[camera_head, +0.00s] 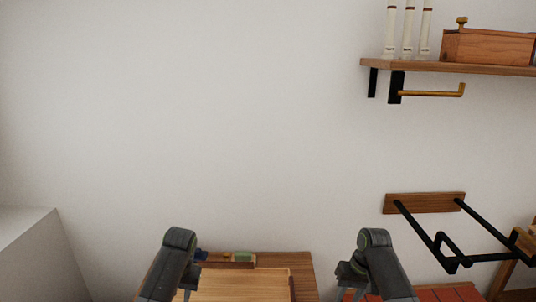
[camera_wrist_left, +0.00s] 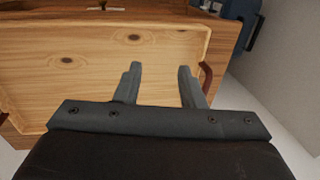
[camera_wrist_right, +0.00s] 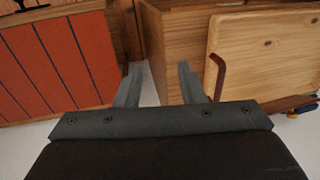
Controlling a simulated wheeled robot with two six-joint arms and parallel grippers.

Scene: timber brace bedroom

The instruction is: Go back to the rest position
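My left gripper (camera_wrist_left: 160,85) is open and empty in the left wrist view, above a light wooden tray (camera_wrist_left: 80,85) with dark curved handles. In the head view my left arm reaches down over the left part of that tray (camera_head: 245,285). My right gripper (camera_wrist_right: 160,88) is open and empty in the right wrist view, over the gap between a red-fronted wooden piece (camera_wrist_right: 50,65) and the wooden furniture (camera_wrist_right: 175,35) that bears the tray. In the head view my right arm stands right of the tray, and its fingers are mostly hidden.
A wall shelf (camera_head: 450,67) at upper right holds white candlestick-like pieces (camera_head: 408,30) and a wooden box (camera_head: 487,46); a brass hook (camera_head: 435,93) sticks out below. A black-armed wall rack (camera_head: 425,203) is at right. Small blue and green items (camera_head: 240,257) lie behind the tray.

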